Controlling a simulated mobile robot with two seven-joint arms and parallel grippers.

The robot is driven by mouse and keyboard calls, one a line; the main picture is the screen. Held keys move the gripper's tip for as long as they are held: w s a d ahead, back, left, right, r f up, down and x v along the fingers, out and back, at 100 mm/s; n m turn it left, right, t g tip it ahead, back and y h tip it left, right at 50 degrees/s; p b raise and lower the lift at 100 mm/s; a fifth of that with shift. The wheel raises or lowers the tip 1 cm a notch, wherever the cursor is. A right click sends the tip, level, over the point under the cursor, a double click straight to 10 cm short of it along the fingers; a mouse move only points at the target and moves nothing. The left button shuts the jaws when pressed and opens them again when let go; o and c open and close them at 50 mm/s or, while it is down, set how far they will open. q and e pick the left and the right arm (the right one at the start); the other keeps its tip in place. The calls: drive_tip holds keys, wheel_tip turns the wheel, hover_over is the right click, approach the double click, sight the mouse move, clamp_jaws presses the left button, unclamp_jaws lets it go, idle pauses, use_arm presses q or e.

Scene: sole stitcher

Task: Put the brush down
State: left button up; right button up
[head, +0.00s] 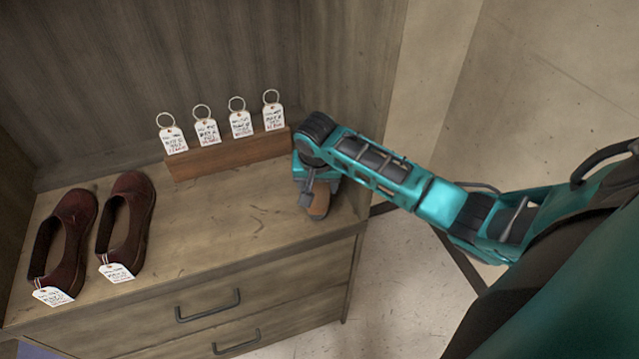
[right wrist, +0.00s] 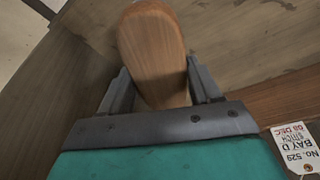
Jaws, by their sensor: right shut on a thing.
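The brush (head: 319,203) shows as a rounded brown wooden back under my right gripper (head: 312,190), at the right end of the cabinet top. In the right wrist view the wooden back of the brush (right wrist: 152,50) lies between the two dark fingers of the right gripper (right wrist: 160,85), which is shut on it. The underside of the brush is hidden, so I cannot tell whether it touches the cabinet top (head: 215,225). My left gripper is in neither view.
A pair of dark red shoes (head: 126,224) with white tags stands at the left of the top. A wooden block (head: 228,155) at the back holds several ringed tags (head: 241,124). The middle and front of the top are clear. A side panel (head: 352,75) bounds the right.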

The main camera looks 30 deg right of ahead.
drive_tip(key=shift+d+f, duration=0.2)
drive_tip(key=shift+f, duration=0.1)
drive_tip(key=shift+f, duration=0.1)
drive_tip(key=o, duration=1.2)
drive_tip(key=v, duration=1.2)
